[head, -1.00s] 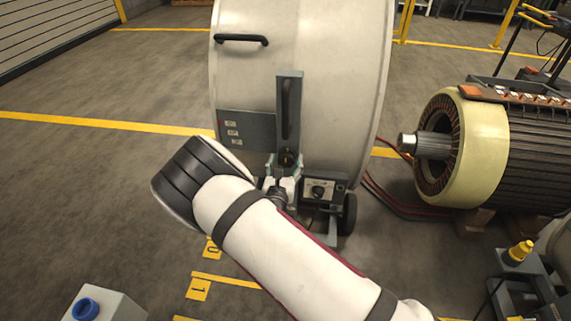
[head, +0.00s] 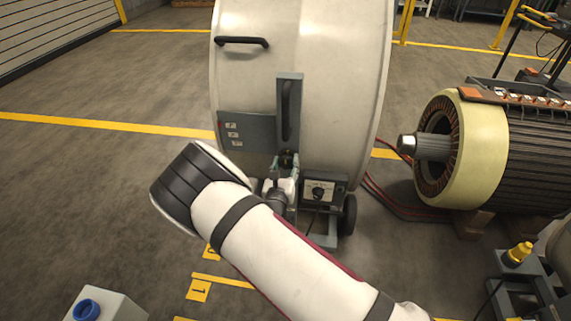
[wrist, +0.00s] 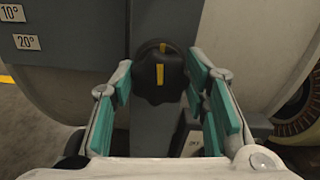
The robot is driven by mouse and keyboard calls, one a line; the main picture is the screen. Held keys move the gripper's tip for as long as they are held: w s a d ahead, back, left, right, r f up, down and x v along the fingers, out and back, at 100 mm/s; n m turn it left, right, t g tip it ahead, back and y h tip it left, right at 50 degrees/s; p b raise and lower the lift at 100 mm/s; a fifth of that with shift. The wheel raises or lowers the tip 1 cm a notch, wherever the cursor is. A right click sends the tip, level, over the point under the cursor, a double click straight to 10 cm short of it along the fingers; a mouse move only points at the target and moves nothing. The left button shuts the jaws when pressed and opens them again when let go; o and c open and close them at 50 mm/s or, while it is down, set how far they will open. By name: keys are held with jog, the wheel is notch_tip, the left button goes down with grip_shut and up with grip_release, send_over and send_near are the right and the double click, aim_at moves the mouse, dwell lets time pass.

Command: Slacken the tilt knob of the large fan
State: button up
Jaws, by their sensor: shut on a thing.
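The large fan is a big pale drum (head: 330,95) on a wheeled stand, with a grey upright bracket on its side. The tilt knob is dark and lobed with a yellow mark (wrist: 160,80); it sits low on the bracket and is mostly hidden in the head view. My gripper (wrist: 160,70) is shut on the knob, its green-padded fingers on either side. The yellow mark stands near upright in the wrist view. In the head view my gripper (head: 285,165) reaches the bracket's lower end.
An angle plate with 10° and 20° labels (wrist: 25,42) is left of the knob. A control box with a dial (head: 320,191) is just right of my gripper. A motor with copper windings (head: 480,145) stands at right. Red cables (head: 385,203) lie on the floor between.

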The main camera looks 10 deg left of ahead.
jog(key=n+p, duration=0.1)
jog(key=n, duration=0.4)
jog(key=shift+a+p, duration=0.15)
jog(key=shift+p, duration=0.15)
jog(key=n+p, duration=0.1)
jog(key=n, duration=0.4)
jog(key=shift+f+n, duration=0.15)
jog(key=shift+n, duration=0.15)
jog(key=n, duration=0.5)
jog(key=shift+a+f+n, duration=0.15)
jog(key=shift+n, duration=0.15)
jog(key=n, duration=0.5)
jog(key=shift+f+n, duration=0.1)
jog(key=shift+n, duration=0.2)
jog(key=o, duration=1.1)
jog(key=shift+o, duration=0.2)
